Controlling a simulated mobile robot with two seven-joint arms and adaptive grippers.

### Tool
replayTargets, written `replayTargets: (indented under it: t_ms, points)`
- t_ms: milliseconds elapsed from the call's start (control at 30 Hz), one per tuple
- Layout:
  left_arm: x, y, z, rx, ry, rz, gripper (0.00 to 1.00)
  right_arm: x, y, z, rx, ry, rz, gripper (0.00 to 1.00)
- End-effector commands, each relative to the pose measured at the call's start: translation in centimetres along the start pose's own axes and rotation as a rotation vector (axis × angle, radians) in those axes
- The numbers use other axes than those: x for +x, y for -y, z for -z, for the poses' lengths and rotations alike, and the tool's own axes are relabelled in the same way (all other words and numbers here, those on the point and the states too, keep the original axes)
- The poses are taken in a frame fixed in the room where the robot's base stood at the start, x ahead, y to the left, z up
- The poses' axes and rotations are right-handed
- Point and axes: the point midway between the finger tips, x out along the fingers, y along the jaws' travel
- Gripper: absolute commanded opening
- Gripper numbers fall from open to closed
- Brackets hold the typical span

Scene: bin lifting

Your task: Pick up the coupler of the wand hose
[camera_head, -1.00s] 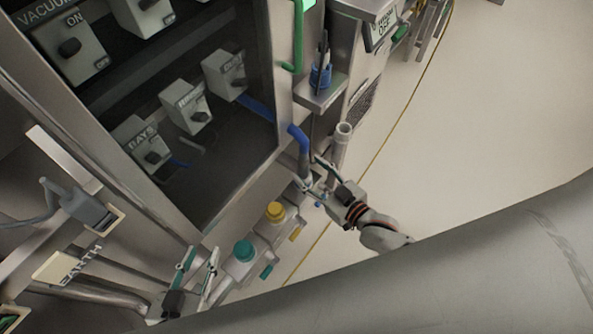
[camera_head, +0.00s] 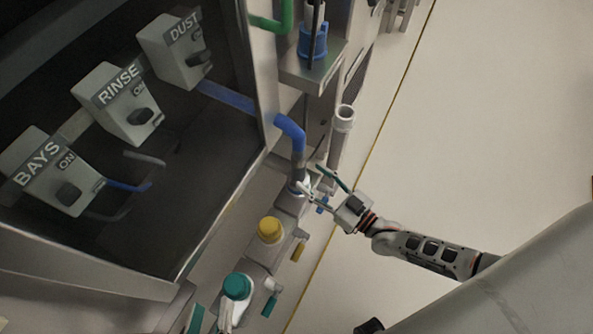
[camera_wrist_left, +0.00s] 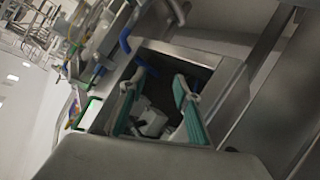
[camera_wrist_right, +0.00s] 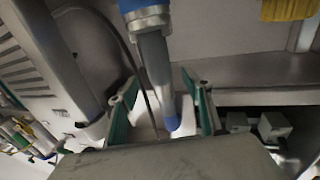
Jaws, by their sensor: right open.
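The wand hose (camera_head: 291,126) is blue and bends down from the cabinet's right edge to a grey coupler (camera_head: 298,168). In the right wrist view the coupler (camera_wrist_right: 154,62) hangs as a dark grey body with a pale ring above and a blue tip below. My right gripper (camera_head: 314,181) is open beside the coupler's lower end. In its wrist view the green-padded fingers (camera_wrist_right: 163,105) stand either side of the lower part, with gaps visible. My left gripper (camera_head: 212,318) is partly cut off at the bottom edge. Its wrist view shows the fingers (camera_wrist_left: 155,82) apart and empty.
A yellow-capped container (camera_head: 270,230) and a teal-capped container (camera_head: 237,287) stand below the coupler. A grey upright tube (camera_head: 341,140) is close to my right gripper. A blue holder (camera_head: 313,42) sits on a shelf above. Open floor (camera_head: 480,110) lies right of the yellow line.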

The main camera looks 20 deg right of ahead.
Motion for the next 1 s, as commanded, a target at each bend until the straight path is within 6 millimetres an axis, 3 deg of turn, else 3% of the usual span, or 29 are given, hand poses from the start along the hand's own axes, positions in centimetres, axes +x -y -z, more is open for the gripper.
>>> replayTargets:
  t_ms: [500,800,1000]
  points:
    - [0.2,-1.4,-1.1,-0.169,-0.015,-0.015,0.32,6.0,-0.1,-0.3,0.002,0.004,0.0,0.5]
    - [0.2,-1.6,-0.9,-0.181,-0.02,-0.02,0.32,6.5,-0.1,0.0,0.001,0.001,0.0,0.5]
    - [0.2,-1.6,-0.9,-0.181,-0.02,-0.02,0.32,6.5,-0.1,0.0,0.001,0.002,0.0,0.0]
